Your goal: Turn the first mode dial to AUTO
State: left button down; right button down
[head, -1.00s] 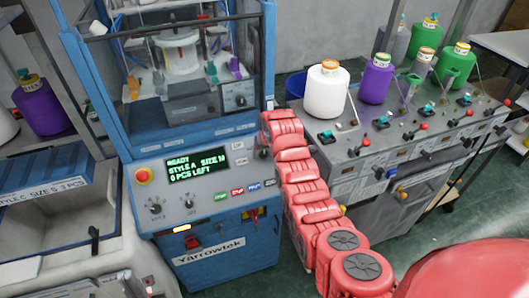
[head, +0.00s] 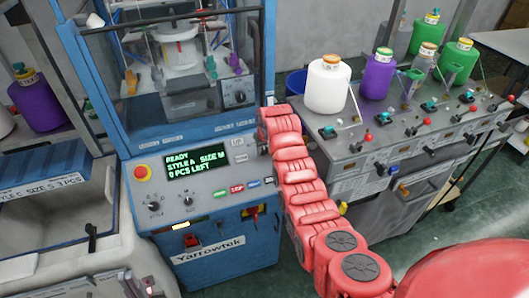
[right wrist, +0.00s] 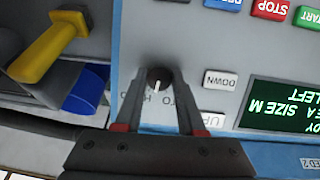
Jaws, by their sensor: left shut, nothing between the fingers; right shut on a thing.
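The Yarrowtek machine (head: 225,222) has a screen (head: 194,160) reading READY, STYLE A, SIZE M, 0 PCS LEFT. The mode dial (right wrist: 158,79) is a small dark knob with a white pointer mark, left of the UP and DOWN buttons in the right wrist view. The pointer mark faces down in that view, towards lettering partly hidden by the fingers; only "TO" and "H" can be read. My right gripper (right wrist: 159,84) is shut on the dial, one finger at each side. In the head view my red right arm reaches the panel's right edge and largely hides the dial. My left gripper is not seen.
A red stop button on a yellow base (head: 142,173) and two smaller knobs (head: 155,206) sit on the panel's left part. A yellow handle (right wrist: 47,47) shows beside the panel in the right wrist view. Yarn cones stand on the bench (head: 375,145) at right.

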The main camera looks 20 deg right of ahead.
jog(key=n+b, duration=0.1)
jog(key=b, duration=0.1)
jog(key=n+h+b, duration=0.1)
jog(key=n+b, duration=0.1)
jog(key=b, duration=0.1)
jog(key=shift+a+f+n, duration=0.1)
jog(key=shift+f+n, duration=0.2)
jog(key=shift+f, duration=0.05)
jog(key=shift+r+n+t+h+b, duration=0.2)
jog(key=shift+n+t+h+b, duration=0.1)
jog(key=shift+n+b, duration=1.1)
jog(key=shift+n, duration=0.5)
jog(key=shift+t, duration=0.3)
jog(key=shift+r, duration=0.1)
jog(key=c, duration=0.5)
grip_release()
jog(key=shift+s, duration=0.1)
